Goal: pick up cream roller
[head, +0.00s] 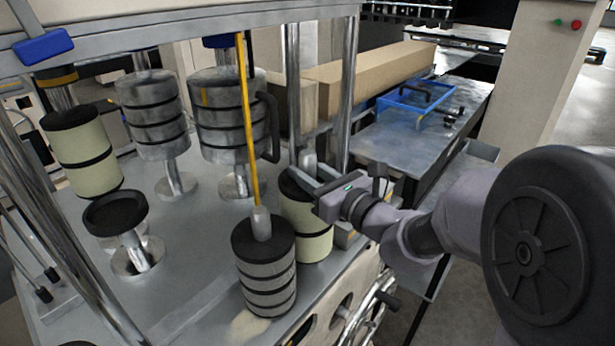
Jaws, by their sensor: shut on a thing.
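A cream roller (313,245) with black bands and a dark top stands upright near the right front edge of the machine's metal deck. My gripper (309,178) reaches in from the right at the top of this roller and is shut on it, around the metal stub at its top. The grey striped roller in front hides part of its left side and base, so I cannot tell whether it touches the deck. A second cream roller (88,172) hangs or stands at the far left, apart from my gripper.
A grey striped roller (267,284) with a yellow rod stands just in front. Two larger metal rollers (158,130) (217,128) stand behind. A steel post (348,80) rises close to my gripper. A blue tray (412,100) lies on a side table (400,145).

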